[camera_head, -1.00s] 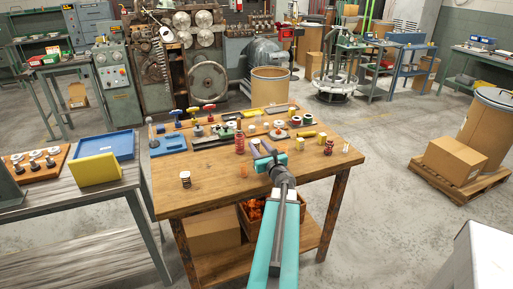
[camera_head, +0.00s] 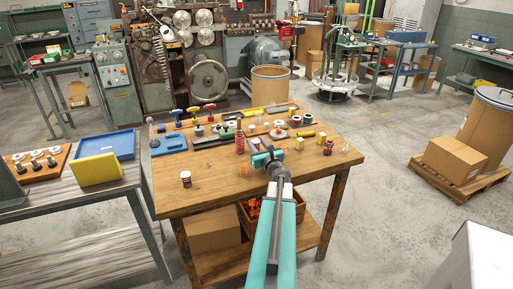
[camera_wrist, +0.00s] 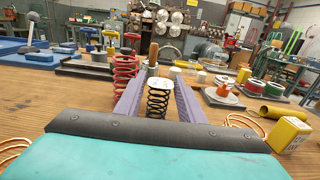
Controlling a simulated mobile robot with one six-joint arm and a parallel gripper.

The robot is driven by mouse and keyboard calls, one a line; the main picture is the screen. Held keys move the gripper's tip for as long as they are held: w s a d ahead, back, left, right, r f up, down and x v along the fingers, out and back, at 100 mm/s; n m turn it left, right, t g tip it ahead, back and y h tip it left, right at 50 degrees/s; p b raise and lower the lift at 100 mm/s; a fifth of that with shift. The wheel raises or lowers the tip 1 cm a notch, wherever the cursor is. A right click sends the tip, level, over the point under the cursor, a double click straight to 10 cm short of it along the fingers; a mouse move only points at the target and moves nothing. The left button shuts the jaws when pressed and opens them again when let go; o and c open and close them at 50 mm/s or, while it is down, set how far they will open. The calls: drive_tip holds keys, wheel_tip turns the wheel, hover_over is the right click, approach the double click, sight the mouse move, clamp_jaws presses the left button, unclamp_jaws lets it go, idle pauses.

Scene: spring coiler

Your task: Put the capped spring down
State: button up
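The capped spring (camera_wrist: 158,101) is a dark coil with a pale, flat cap on top. In the wrist view it stands upright between the two purple fingers of my gripper (camera_wrist: 160,92). The fingers lie close on both sides of it and look shut on it. Its lower end is near the gripper's dark front edge, and I cannot tell whether it touches the table. In the head view my gripper (camera_head: 262,158) is over the right middle of the wooden table (camera_head: 215,190); the spring there is too small and hidden to make out.
A red spring (camera_head: 239,143) stands just left of my gripper. Another dark spring with a pale top (camera_head: 186,179) stands at the table's left. A yellow box (camera_head: 305,146) and small parts lie to the right. Handled tools and trays fill the back.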

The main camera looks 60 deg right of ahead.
sight(255, 140)
drive_tip(key=shift+p+x, duration=0.5)
drive_tip(key=shift+x, duration=0.65)
drive_tip(key=shift+f+x, duration=0.2)
drive_tip(key=shift+x, duration=0.75)
drive_tip(key=shift+s, duration=0.1)
clamp_jaws()
wheel_tip(255, 140, up, 10)
drive_tip(key=shift+r, duration=0.1)
idle(0.5)
